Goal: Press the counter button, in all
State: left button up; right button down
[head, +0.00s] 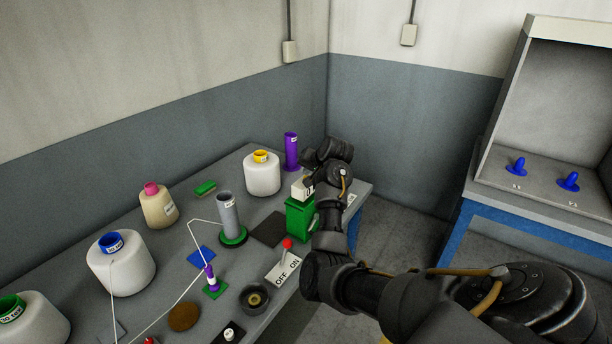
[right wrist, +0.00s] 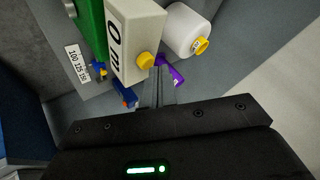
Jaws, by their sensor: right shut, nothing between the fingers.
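The counter is a white box (head: 300,189) on a green stand (head: 299,217) at the table's right end. In the right wrist view the counter's white box (right wrist: 135,38) reads "0 m" and has a round yellow button (right wrist: 146,61) on its side. My right gripper (head: 309,158) is shut and empty, just above and behind the counter in the head view. In the right wrist view its thin fingertips (right wrist: 158,80) point to just beside the yellow button; I cannot tell whether they touch it. My left gripper is not in view.
A white cone with a yellow top (head: 262,174) and a purple tube (head: 291,151) stand behind the counter. A grey bobbin (head: 228,214) on a green base and an OFF/ON switch plate (head: 283,271) with a red-tipped lever are nearby. A blue-framed booth stands at right.

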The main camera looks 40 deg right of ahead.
jog(key=shift+r, duration=0.4)
notch_tip(320, 180, up, 5)
jog(key=p, duration=0.5)
dwell(0.9)
